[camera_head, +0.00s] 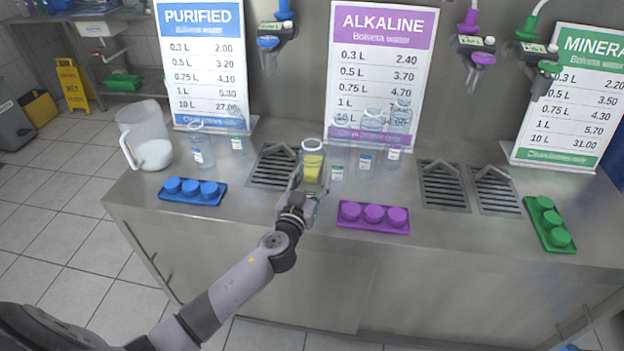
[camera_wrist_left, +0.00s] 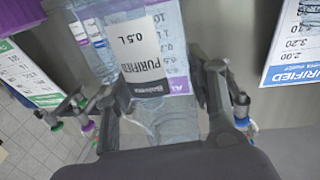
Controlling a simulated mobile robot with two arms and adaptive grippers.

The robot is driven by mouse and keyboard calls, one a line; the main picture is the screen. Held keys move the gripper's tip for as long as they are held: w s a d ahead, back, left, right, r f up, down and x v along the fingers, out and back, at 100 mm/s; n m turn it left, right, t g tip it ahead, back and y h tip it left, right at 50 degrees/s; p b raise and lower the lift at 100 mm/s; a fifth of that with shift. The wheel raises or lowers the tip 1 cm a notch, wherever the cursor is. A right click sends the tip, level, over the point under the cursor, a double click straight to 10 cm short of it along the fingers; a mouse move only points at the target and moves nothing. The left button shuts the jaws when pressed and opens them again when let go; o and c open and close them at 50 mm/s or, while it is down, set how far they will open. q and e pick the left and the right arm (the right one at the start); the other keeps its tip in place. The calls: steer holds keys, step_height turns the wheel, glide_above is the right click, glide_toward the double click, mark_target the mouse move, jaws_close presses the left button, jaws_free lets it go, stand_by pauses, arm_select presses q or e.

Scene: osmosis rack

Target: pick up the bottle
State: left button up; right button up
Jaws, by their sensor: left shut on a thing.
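My left gripper (camera_head: 308,190) is shut on a clear bottle (camera_head: 312,152) near the middle of the steel counter, between the blue and purple cap trays. In the left wrist view the bottle (camera_wrist_left: 168,112) stands between the two fingers of the gripper (camera_wrist_left: 157,85), and its white label reads PURIFIED 0.5 L, upside down. A yellow patch shows on or through the bottle in the head view. I cannot tell whether its base touches the counter. My right gripper is not in view.
Other clear bottles (camera_head: 366,163) stand close to the right; more (camera_head: 201,150) stand left beside a large jug (camera_head: 146,138). The blue cap tray (camera_head: 193,191) and purple cap tray (camera_head: 373,217) lie along the front edge. Price signs (camera_head: 376,65) and dispenser taps (camera_head: 480,58) are behind.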

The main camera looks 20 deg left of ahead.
arm_select(q)
steer(key=shift+c, duration=0.8)
